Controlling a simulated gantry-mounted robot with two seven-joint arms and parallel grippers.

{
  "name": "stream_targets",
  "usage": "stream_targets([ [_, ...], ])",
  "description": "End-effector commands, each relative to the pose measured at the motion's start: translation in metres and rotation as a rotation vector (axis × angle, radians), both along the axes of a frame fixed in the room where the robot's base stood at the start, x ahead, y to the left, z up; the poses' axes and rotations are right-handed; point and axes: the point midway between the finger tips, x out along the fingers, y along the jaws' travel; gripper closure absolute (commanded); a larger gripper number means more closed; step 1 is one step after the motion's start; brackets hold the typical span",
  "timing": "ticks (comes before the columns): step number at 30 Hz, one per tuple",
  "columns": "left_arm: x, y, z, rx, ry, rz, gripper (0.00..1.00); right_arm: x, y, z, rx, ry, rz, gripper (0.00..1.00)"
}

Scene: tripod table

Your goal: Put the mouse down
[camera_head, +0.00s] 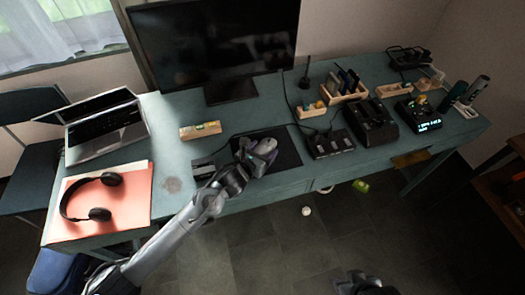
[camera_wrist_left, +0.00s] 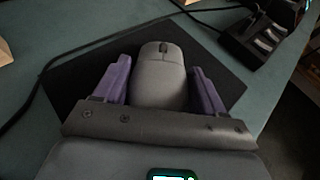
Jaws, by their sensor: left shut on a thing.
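The grey mouse (camera_wrist_left: 160,75) is between the two purple fingers of my left gripper (camera_wrist_left: 160,85) in the left wrist view. The gripper is shut on it. A black mouse pad (camera_wrist_left: 75,80) lies beneath; I cannot tell whether the mouse touches it. In the head view my left gripper (camera_head: 262,155) is over the left part of the mouse pad (camera_head: 287,150), near the table's front edge, and mostly hides the mouse. A dark piece at the bottom edge of the head view may be part of my right arm; its gripper cannot be made out.
A monitor (camera_head: 215,40) stands behind on the blue-green table (camera_head: 165,140). A laptop (camera_head: 105,130) and headphones (camera_head: 98,213) on pink paper are at left. A wooden level (camera_head: 200,130) lies left of the pad. A black device (camera_head: 328,144) and chargers (camera_head: 370,122) stand right of it.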

Motion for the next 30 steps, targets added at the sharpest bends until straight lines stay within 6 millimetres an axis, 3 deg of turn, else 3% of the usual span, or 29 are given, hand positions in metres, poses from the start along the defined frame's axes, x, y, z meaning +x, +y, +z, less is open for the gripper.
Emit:
stream_targets([
  [8,0.0,0.0,-0.004,0.0,-0.001,0.0,0.62,0.0,0.002,-0.004,0.007,0.0,-0.005,0.57],
  [9,0.0,0.0,-0.003,-0.001,0.0,0.0,0.24,0.0,0.002,-0.002,0.008,0.0,-0.006,0.57],
  [13,0.0,0.0,-0.003,-0.001,0.0,0.0,0.04,0.0,0.002,-0.002,0.009,0.0,-0.006,0.57],
  [25,-0.001,0.0,0.003,0.0,0.0,0.0,0.04,0.0,0.002,0.003,0.007,0.0,-0.005,0.57],
  [30,-0.016,0.009,0.01,0.001,0.0,0.0,0.04,0.0,0.0,0.008,0.001,0.0,-0.001,0.57],
])
